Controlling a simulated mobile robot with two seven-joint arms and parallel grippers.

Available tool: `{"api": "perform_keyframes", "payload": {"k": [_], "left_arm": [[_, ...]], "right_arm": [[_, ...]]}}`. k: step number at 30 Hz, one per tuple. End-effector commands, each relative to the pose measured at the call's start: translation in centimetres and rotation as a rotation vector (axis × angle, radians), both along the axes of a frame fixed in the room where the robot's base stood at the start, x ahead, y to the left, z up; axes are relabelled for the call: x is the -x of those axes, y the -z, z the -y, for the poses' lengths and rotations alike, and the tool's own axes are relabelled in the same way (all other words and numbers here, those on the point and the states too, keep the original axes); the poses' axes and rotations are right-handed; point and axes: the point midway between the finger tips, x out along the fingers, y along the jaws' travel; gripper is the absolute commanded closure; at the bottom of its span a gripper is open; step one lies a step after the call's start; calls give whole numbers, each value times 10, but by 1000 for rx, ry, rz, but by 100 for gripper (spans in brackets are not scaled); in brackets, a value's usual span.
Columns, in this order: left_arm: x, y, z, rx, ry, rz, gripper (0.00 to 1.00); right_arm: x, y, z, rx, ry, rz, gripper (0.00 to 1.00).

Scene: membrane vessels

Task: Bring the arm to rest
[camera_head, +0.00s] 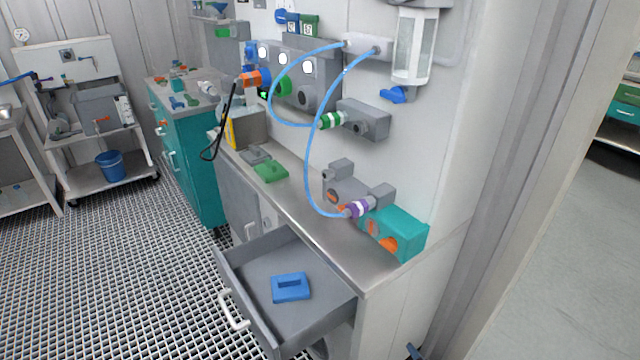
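Neither of my grippers nor any part of my arms shows in the head view. The workbench (300,214) along the wall has an open drawer (318,303) at its front, pulled out over the grating floor. A blue block with a handle slot (291,287) lies in the drawer. A green block (270,172) and a grey block (256,154) lie on the bench top.
Blue hoses (307,150) arc from the wall fitting to a green-ringed connector (333,119) and a purple-ringed connector (359,208) by a teal housing (408,232). A teal cabinet (188,160) stands behind. The grating floor (110,270) at left is free.

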Motion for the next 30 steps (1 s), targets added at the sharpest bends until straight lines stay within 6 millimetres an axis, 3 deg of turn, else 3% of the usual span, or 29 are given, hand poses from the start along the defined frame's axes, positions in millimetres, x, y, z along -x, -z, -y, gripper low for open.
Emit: {"api": "perform_keyframes", "payload": {"k": [3, 6, 13, 19, 30], "left_arm": [[-5, -14, 0, 1, 0, 24, 57], [-8, -23, 0, 1, -1, 39, 57], [-5, -30, -2, -3, -4, 36, 57], [2, -32, -4, -5, -5, 26, 57], [-2, -34, -4, -6, -3, 34, 57]], "right_arm": [[30, -2, 41, -281, 151, -92, 7], [58, -1, 72, -433, 255, -151, 7], [120, 6, 126, -442, 369, -226, 7], [146, 15, 134, -423, 395, -265, 7], [147, 16, 133, -422, 394, -269, 7]]}}
